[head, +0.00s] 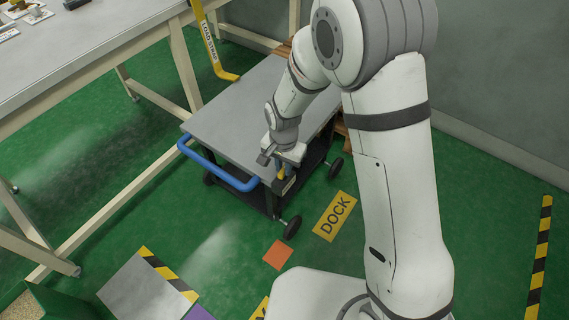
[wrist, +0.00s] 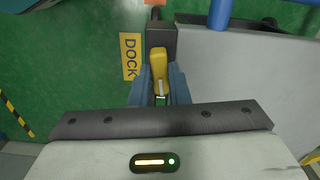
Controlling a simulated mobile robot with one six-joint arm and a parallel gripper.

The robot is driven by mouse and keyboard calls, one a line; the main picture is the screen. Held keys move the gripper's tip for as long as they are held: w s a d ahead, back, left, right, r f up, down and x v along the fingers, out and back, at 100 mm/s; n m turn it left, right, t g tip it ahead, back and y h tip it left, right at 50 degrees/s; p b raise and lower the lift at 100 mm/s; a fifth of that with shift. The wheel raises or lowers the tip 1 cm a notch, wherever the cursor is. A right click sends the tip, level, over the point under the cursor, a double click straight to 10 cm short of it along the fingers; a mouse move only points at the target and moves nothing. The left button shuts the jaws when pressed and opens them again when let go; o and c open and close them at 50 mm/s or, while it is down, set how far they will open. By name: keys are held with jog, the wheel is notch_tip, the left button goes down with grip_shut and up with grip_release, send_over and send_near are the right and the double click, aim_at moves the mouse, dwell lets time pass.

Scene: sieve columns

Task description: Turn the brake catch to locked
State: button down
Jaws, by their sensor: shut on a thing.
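The yellow brake catch (wrist: 159,62) sits on a dark bracket (wrist: 161,36) at the corner of the cart. My gripper (wrist: 160,88) is shut on the catch, with one blue-grey finger on each side of it. In the head view, my gripper is at the cart's near right corner, and a bit of the yellow catch (head: 281,173) shows below it. The cart has a grey top (head: 225,118) and a blue push handle (head: 222,174). My gripper hides part of the catch, and I cannot read its lock marking.
A yellow DOCK sign (head: 335,216) and an orange square (head: 278,255) lie on the green floor beside the cart. A workbench (head: 100,50) stands to the left. A yellow LOAD SWAP post (head: 212,45) rises behind the cart. The right-hand floor is mostly clear.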

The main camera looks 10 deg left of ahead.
jog(key=shift+m, duration=0.6)
jog(key=c, duration=1.4)
grip_release()
jog(key=shift+r+p, duration=1.25)
jog(key=shift+r, duration=2.65)
